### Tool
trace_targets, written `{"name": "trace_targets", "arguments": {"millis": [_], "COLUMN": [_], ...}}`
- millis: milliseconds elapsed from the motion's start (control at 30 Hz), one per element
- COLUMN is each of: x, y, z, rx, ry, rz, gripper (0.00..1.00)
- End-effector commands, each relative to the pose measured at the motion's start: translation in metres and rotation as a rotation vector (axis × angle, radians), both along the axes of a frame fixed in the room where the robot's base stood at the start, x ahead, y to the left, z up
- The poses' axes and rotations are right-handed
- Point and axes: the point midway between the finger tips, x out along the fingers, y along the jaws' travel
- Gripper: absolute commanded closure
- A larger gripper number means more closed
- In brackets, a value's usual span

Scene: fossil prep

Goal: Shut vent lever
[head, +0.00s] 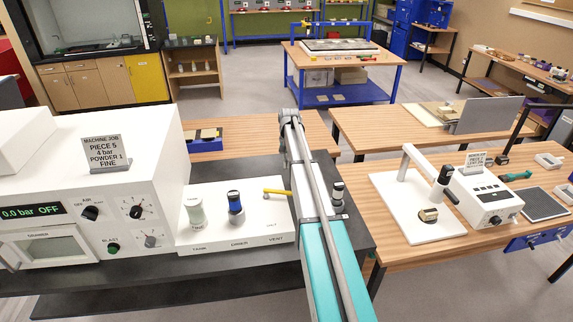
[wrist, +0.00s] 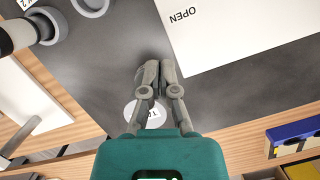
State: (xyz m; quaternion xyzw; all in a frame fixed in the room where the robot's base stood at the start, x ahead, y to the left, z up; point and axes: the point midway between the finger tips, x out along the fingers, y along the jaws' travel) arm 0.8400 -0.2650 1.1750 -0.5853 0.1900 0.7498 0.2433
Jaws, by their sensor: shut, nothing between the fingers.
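The vent lever (head: 278,192) is a yellow handle on the white panel (head: 262,220), above the printed word VENT. It lies roughly level in the head view, its right end close to my arm. In the wrist view my gripper (wrist: 160,67) is shut and empty, pointing over the dark bench top. A white panel corner (wrist: 225,40) printed OPEN is right of the fingertips. The lever does not show in the wrist view.
The white blasting machine (head: 90,170) fills the left. A dark-topped bottle (head: 337,195) stands right of my arm. A wooden table (head: 235,150) is behind.

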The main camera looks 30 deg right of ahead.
Motion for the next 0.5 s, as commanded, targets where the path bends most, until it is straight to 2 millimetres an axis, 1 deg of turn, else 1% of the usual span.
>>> {"name": "trace_targets", "arguments": {"millis": [33, 500], "x": [-0.001, -0.008], "y": [0.001, 0.006], "z": [-0.008, -0.043], "rx": [0.000, 0.000], "ry": [0.000, 0.000], "rz": [0.000, 0.000], "gripper": [1.00, 1.00]}}
